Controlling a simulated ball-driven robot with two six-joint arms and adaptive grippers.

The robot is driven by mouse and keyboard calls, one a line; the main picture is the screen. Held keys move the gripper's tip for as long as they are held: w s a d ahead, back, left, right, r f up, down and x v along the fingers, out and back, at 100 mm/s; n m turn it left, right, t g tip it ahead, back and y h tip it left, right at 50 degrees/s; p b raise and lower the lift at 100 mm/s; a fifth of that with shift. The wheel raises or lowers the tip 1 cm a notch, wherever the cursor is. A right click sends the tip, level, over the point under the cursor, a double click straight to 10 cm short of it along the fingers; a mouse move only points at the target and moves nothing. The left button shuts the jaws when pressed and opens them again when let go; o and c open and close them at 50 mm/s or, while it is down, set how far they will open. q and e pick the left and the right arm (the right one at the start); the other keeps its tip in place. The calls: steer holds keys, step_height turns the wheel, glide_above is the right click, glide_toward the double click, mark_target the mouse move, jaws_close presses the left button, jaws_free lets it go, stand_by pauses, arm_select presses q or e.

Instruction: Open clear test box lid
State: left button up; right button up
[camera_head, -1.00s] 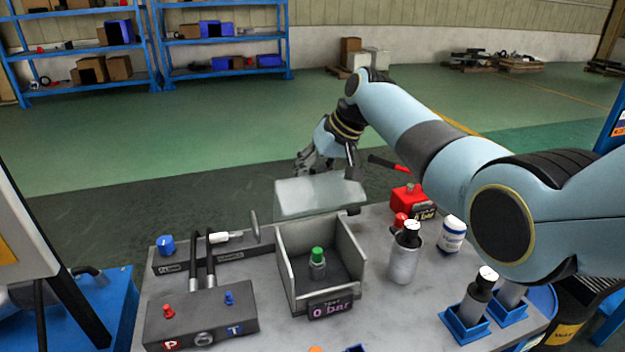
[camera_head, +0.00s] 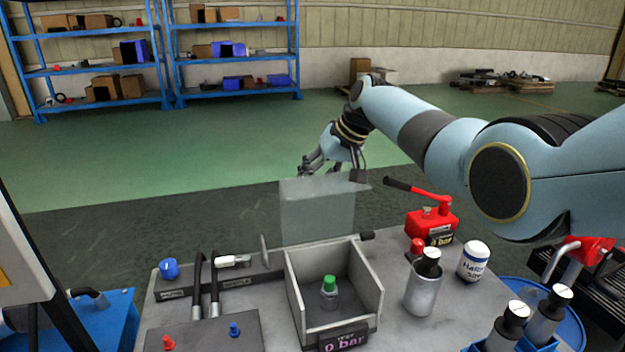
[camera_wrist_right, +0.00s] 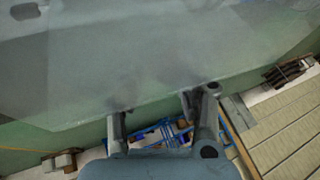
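The test box (camera_head: 333,300) is a grey open-topped box on the bench, with a "0 bar" label on its front and a green-capped fitting (camera_head: 329,290) inside. Its clear lid (camera_head: 317,212) stands up at the box's back edge, roughly upright, leaving the top open. My right gripper (camera_head: 308,170) is at the lid's top edge. In the right wrist view the lid (camera_wrist_right: 130,60) fills much of the picture, and the two fingers (camera_wrist_right: 158,102) are spread apart, their tips blurred against it; I cannot tell whether they touch it. My left gripper is out of view.
Right of the box are a silver cylinder (camera_head: 423,288), a white bottle (camera_head: 473,262) and a red hand pump (camera_head: 432,222) with a raised handle. A valve block with hoses (camera_head: 205,285) is at the left. Open floor lies behind the bench.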

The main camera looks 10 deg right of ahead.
steer(key=shift+o, duration=1)
steer(key=shift+f, duration=0.1)
steer(key=shift+a, duration=0.1)
steer(key=v, duration=1.2)
steer(key=shift+f, duration=0.1)
